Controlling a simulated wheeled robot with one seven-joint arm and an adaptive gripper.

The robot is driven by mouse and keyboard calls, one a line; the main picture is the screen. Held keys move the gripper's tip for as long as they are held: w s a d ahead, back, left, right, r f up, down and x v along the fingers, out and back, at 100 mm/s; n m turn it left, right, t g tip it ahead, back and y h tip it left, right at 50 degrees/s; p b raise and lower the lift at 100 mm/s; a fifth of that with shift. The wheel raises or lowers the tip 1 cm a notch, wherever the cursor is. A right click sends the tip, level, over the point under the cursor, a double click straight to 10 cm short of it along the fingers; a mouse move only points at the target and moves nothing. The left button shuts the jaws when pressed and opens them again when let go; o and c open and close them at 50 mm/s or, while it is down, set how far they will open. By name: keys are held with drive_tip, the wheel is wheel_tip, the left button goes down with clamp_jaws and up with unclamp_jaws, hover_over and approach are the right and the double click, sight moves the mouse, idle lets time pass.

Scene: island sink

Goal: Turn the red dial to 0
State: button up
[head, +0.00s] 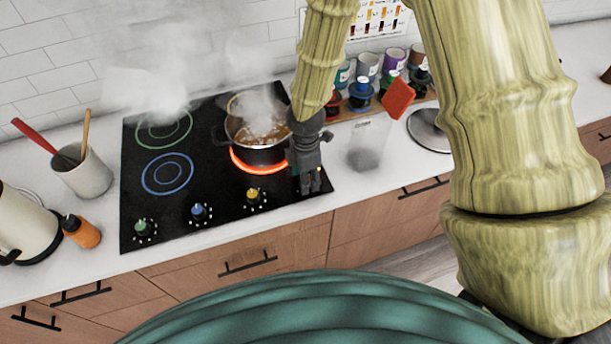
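A black cooktop (215,175) is set in the white counter. Along its front edge I see a green dial (146,228), a blue dial (199,211) and a yellow dial (252,195). No red dial is visible; the spot to the right of the yellow dial is covered by my gripper (312,187). My gripper points down at the cooktop's front right corner, fingers low over the surface. Whether its fingers are apart or closed on a dial cannot be made out. A burner ring (250,167) glows orange-red under a pot.
The steaming pot (236,125) stands just behind and left of my gripper. A clear container (368,148) and a red-orange spatula head (398,98) are to the right. A utensil crock (85,175), an orange bottle (82,232) and a kettle (24,222) stand left.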

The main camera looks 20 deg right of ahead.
wheel_tip(320, 180, up, 12)
idle(0.7)
idle(0.5)
